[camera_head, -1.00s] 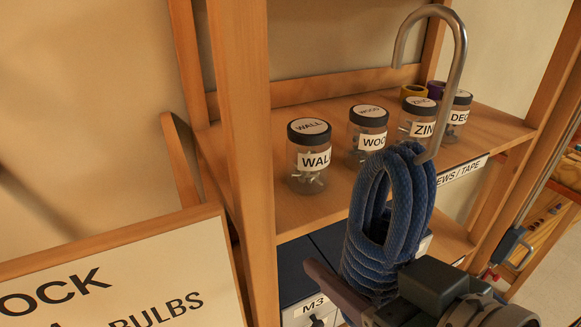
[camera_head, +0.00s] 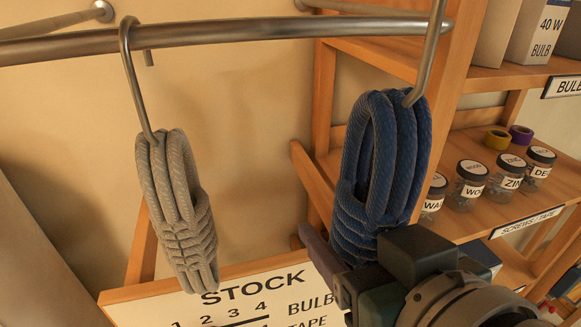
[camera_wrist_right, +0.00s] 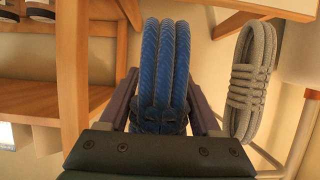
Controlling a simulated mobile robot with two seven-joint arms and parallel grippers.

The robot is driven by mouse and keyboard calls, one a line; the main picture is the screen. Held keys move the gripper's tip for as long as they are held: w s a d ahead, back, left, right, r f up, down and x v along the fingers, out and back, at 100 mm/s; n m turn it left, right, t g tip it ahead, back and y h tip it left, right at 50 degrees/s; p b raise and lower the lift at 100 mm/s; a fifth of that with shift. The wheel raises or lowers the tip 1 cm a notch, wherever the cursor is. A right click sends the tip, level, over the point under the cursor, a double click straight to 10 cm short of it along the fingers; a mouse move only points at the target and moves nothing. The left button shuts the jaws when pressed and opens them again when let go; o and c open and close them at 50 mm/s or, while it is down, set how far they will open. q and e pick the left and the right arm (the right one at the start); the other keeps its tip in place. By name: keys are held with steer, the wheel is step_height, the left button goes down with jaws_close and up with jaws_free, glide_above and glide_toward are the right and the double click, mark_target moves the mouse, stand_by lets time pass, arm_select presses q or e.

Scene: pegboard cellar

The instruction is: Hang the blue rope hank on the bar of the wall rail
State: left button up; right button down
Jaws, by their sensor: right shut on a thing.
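The blue rope hank (camera_head: 378,165) hangs from a metal hook (camera_head: 430,55) and stands upright in the head view. My right gripper (camera_head: 345,262) is shut on its lower part. In the right wrist view the blue hank (camera_wrist_right: 163,65) sits between the two fingers (camera_wrist_right: 160,108). The wall rail's bar (camera_head: 230,32) runs across the top of the head view. The hook's shank crosses in front of the bar near its right end. The hook's top is cut off, so I cannot tell whether it touches the bar. My left gripper is not in view.
A grey rope hank (camera_head: 177,205) hangs from its own hook on the bar, to the left. Wooden shelves with jars (camera_head: 470,182) and boxes stand at the right. A STOCK board (camera_head: 225,312) is below. The bar is bare between the two hooks.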

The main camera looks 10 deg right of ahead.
steer(key=b+x, duration=0.4)
steer(key=x, duration=0.4)
steer(key=shift+w+f, duration=0.25)
steer(key=shift+f, duration=0.1)
stand_by(0.3)
jaws_free()
stand_by(0.4)
steer(key=shift+s, duration=0.1)
